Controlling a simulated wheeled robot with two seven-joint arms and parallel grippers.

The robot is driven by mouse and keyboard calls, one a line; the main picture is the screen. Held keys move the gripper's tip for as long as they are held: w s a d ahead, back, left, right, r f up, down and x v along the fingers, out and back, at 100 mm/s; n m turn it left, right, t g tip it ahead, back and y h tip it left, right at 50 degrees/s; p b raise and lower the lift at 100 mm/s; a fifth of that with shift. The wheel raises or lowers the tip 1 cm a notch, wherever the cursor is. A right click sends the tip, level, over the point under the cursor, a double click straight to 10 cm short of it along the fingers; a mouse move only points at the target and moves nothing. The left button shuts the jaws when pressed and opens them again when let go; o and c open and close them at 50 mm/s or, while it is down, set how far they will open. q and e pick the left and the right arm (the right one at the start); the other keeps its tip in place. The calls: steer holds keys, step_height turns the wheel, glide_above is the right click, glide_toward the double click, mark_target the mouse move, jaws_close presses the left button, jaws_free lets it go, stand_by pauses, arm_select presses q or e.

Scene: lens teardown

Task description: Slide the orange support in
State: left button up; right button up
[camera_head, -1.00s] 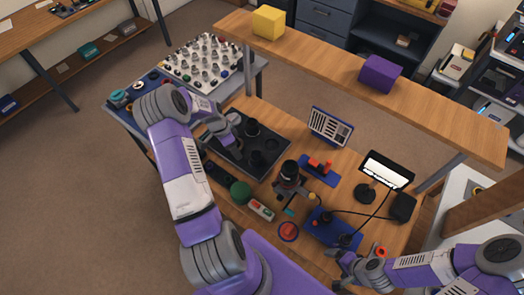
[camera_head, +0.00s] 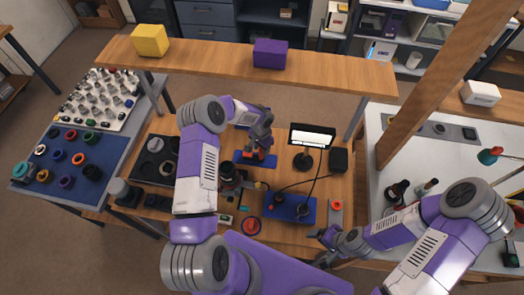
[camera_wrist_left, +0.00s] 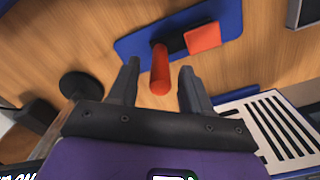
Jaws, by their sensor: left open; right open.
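The orange support (camera_head: 259,154) is on a blue plate (camera_head: 243,157) on the wooden bench, partly hidden by my left gripper in the head view. In the left wrist view it shows as an orange-red rod (camera_wrist_left: 160,70) beside an orange-red block (camera_wrist_left: 202,38), on the blue plate (camera_wrist_left: 226,14). My left gripper (camera_wrist_left: 160,76) is open; its fingers point at the plate and the rod lies in line with the gap between them. Whether they touch it cannot be told. My right gripper (camera_head: 322,246) is open and empty near the front bench edge.
A lamp (camera_head: 311,135) with a lit panel stands right of the plate. A dark upright device (camera_head: 229,178) stands in front. A louvred white panel (camera_wrist_left: 275,130) is close to the left gripper. A raised shelf (camera_head: 210,65) with yellow and purple blocks runs behind.

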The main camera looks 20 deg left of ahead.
arm_select(q)
steer(key=shift+f, duration=1.4)
jaws_close()
